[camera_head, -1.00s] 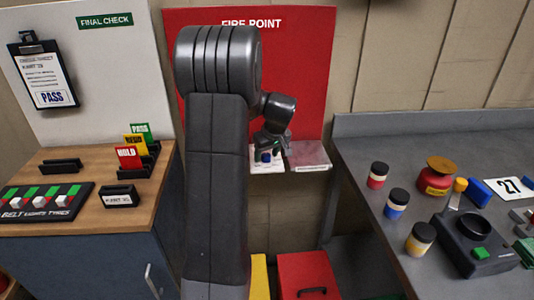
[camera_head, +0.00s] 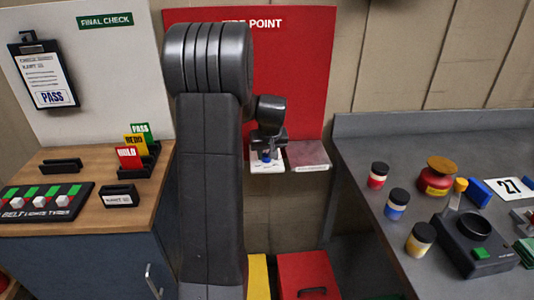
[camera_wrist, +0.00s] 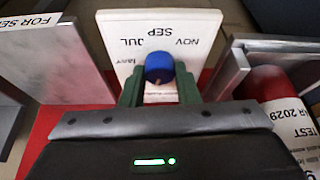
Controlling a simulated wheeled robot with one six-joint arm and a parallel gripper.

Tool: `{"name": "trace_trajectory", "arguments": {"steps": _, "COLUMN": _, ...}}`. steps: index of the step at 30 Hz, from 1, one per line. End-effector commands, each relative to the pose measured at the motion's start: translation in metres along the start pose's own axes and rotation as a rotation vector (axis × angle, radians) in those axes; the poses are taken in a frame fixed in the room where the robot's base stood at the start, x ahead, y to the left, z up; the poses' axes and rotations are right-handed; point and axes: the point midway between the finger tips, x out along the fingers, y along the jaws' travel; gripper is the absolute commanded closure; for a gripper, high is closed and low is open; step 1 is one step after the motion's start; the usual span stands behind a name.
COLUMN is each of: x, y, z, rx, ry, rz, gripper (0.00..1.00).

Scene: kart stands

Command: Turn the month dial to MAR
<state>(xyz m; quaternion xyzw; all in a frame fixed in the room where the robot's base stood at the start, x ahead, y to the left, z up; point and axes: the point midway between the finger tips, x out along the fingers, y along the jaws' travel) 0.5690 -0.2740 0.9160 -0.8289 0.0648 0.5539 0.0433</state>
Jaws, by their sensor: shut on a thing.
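The month dial is a white plate (camera_wrist: 185,28) with a round blue knob (camera_wrist: 159,68). It stands on the shelf at the red fire point board, where the plate shows small in the head view (camera_head: 265,167). In the wrist view the plate is upside down, with NOV, SEP and JUL readable; another label is partly hidden by the left finger. My gripper (camera_wrist: 160,88) has its green fingers on both sides of the knob, shut on it. I cannot tell which month the knob points at. MAR is not readable.
A grey box-like holder (camera_head: 307,155) stands right of the dial. In the wrist view, a red cylinder (camera_wrist: 268,85) with a white label marked TEST 2029 lies close on the right. A grey panel (camera_wrist: 55,60) is close on the left.

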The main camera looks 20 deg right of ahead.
Motion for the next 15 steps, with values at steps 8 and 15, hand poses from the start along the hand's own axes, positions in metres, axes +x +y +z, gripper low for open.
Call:
{"name": "trace_trajectory", "arguments": {"steps": 8, "x": 0.0005, "y": -0.0020, "z": 0.0000, "rx": 0.208, "ry": 0.000, "rz": 0.089, "gripper": 0.94}}
{"name": "trace_trajectory", "arguments": {"steps": 15, "x": 0.0009, "y": -0.0027, "z": -0.0001, "rx": 0.350, "ry": 0.001, "rz": 0.146, "gripper": 0.94}}
